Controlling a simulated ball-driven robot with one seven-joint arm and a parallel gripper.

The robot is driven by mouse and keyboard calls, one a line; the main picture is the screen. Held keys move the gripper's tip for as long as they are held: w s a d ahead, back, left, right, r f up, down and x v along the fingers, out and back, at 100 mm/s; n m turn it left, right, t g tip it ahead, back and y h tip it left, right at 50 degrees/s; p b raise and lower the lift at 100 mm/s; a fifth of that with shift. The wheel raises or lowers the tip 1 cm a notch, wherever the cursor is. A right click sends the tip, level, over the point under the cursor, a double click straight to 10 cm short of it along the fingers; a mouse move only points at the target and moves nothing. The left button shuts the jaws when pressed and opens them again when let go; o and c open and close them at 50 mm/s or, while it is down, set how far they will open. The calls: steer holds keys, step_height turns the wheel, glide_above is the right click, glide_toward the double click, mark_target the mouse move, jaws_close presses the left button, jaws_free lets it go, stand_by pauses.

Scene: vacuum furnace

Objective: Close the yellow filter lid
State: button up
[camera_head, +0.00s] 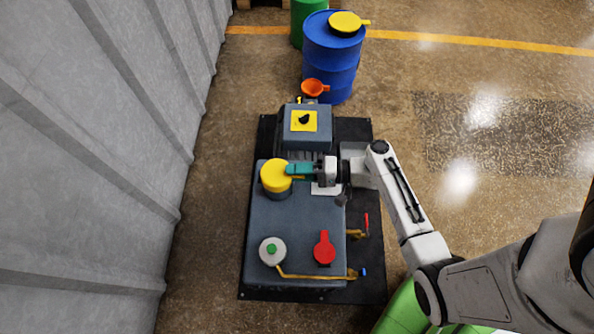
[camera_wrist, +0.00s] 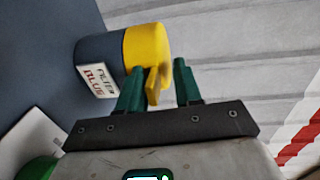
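The yellow filter lid (camera_head: 276,174) sits on top of a short dark grey filter neck at the upper left of the grey machine. In the wrist view the lid (camera_wrist: 148,46) appears seated on the neck (camera_wrist: 96,54), with a printed white label on the neck's side. A yellow handle tab (camera_wrist: 153,88) sticks out from the lid. My gripper (camera_head: 290,169) reaches the lid from the right. In the wrist view its two green fingers (camera_wrist: 158,80) are apart, with the tab between them. The tab is close to the left finger, and a gap shows to the right finger.
The grey machine (camera_head: 300,235) also carries a red lid (camera_head: 324,248), a round grey cap with a green centre (camera_head: 272,250) and a red-handled valve (camera_head: 367,224). A blue drum (camera_head: 330,62) stands behind it. A corrugated wall (camera_head: 95,150) is on the left; open floor lies right.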

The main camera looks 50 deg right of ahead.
steer(key=v, duration=1)
steer(key=shift+s+d, duration=0.2)
steer(key=shift+s, duration=0.15)
steer(key=s+a+f+n+g, duration=0.1)
steer(key=a+n+g, duration=0.1)
steer(key=g, duration=0.1)
steer(key=s+a+f+n+g, duration=0.1)
steer(key=a+g, duration=0.1)
steer(key=g, duration=0.1)
steer(key=s+a+f+n+g+h, duration=0.1)
steer(key=a+n+g, duration=0.1)
steer(key=shift+s+a+f+n+g, duration=0.2)
steer(key=shift+a+f+n+g, duration=0.1)
steer(key=shift+a+g, duration=0.1)
step_height(320, 180, up, 23)
steer(key=s+a+n+g+h+p, duration=0.2)
steer(key=n+g+h+p, duration=0.1)
steer(key=h+p, duration=0.6)
steer(key=n+p, duration=0.1)
steer(key=p, duration=0.3)
steer(key=shift+s+n+g+p, duration=0.3)
steer(key=shift+s+n+p, duration=0.05)
steer(key=shift+s+n, duration=0.05)
steer(key=shift+s+a, duration=0.1)
steer(key=shift+a, duration=0.05)
